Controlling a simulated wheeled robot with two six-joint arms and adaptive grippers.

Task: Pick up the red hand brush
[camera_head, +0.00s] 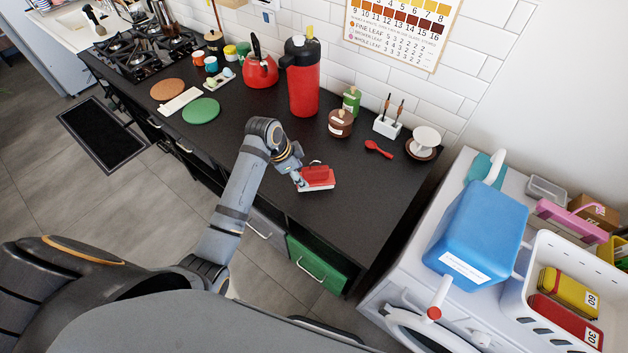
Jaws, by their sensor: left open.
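The red hand brush (317,178) lies on the black countertop (365,205) near its front edge, with pale bristles underneath and a red handle on top. My left gripper (300,181) reaches in from the left and is at the brush's left end, close beside it. It is open. At this size I cannot tell whether its fingers touch the brush or straddle part of it. My right gripper is not in view.
A blue container (475,235) stands on the white machine at right. The counter around the brush is clear.

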